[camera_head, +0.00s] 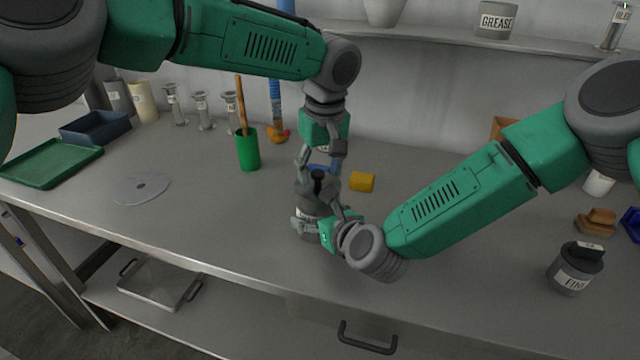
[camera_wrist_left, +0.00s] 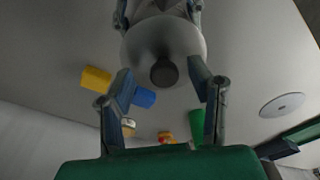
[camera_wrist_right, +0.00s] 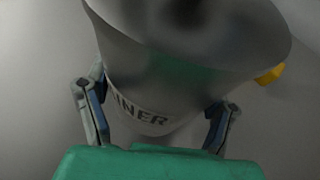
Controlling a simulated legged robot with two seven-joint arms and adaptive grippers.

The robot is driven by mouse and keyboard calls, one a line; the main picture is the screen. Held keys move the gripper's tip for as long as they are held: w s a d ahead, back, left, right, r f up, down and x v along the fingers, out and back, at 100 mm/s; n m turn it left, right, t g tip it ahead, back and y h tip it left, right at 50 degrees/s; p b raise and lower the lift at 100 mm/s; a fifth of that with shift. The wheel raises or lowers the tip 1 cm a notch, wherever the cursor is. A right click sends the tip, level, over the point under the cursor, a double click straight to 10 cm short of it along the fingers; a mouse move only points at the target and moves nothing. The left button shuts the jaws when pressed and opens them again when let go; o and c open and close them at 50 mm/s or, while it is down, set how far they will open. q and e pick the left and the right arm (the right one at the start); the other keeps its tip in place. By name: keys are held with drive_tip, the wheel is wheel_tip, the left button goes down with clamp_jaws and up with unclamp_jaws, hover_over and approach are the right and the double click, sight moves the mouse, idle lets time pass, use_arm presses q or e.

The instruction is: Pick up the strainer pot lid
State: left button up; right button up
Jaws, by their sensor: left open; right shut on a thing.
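The strainer pot (camera_head: 309,222) is a grey pot on the bench near the middle; its label, partly hidden, ends in "INER" in the right wrist view (camera_wrist_right: 145,118). Its lid (camera_wrist_left: 185,42), grey with a dark knob (camera_wrist_left: 164,73), sits on top of the pot. The knob also shows in the head view (camera_head: 318,175). My left gripper (camera_head: 320,168) is open above the lid, pointing down, its fingers (camera_wrist_left: 160,78) on either side of the knob. My right gripper (camera_head: 318,226) is shut on the pot's body from the front right, with a finger on each side.
A yellow block (camera_head: 362,182) and a blue block (camera_wrist_left: 144,97) lie close behind the pot. A green cup (camera_head: 247,150) with a wooden-handled tool stands left. A flat grey disc (camera_head: 141,188) lies further left. A "FINE" pot (camera_head: 573,270) stands right. The bench front is clear.

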use_arm(q)
drive_tip(key=shift+w+f, duration=0.1)
drive_tip(key=shift+f, duration=0.5)
clamp_jaws()
drive_tip(key=shift+r, duration=0.1)
wheel_tip(320, 180, up, 10)
drive_tip(key=shift+f, duration=0.1)
wheel_tip(320, 180, up, 5)
hover_over(320, 171)
idle(0.7)
